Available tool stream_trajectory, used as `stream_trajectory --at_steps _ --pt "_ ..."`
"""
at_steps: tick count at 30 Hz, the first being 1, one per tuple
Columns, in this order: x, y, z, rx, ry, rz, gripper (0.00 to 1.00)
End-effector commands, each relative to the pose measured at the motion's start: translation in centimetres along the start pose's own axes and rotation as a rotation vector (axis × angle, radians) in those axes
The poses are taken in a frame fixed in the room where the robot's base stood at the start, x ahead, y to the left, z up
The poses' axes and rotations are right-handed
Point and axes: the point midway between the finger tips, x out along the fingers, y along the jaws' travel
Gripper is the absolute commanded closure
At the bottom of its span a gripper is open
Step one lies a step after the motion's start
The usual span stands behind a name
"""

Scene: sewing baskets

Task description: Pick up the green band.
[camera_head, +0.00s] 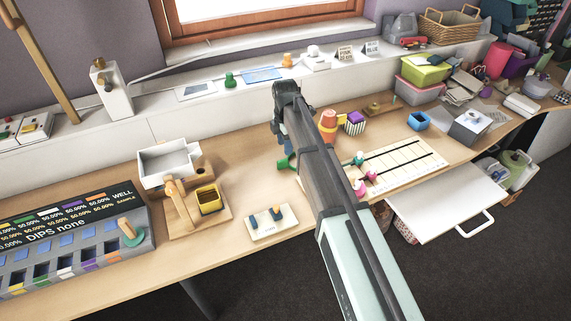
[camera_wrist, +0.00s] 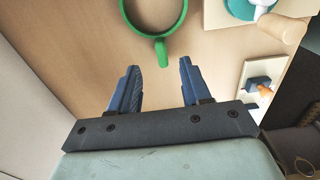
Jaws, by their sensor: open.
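The green band (camera_wrist: 160,37) is a ring with a small tab, lying on the wooden desk at the top of the wrist view, its upper part cut off by the frame. In the head view only a part of the green band (camera_head: 284,164) shows beside my arm, which hides the rest. My gripper (camera_wrist: 158,66) is open and empty in the wrist view, its two blue fingers apart and pointing toward the band's tab. The band is beyond the fingertips, not between them. In the head view my gripper (camera_head: 284,142) is above the desk, partly hidden by my arm.
A wooden stand with a yellow cup (camera_head: 208,198) and a white bin (camera_head: 168,163) stand to the left. A white plate with small pegs (camera_head: 272,222) lies in front. An orange cup (camera_head: 327,124) and a lined board (camera_head: 402,163) are to the right.

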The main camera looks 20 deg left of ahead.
Motion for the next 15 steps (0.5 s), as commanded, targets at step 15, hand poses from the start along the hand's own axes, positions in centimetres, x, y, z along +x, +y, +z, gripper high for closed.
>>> stream_trajectory --at_steps 15 --pt "3.9 -0.1 0.1 0.002 0.0 0.0 0.52"
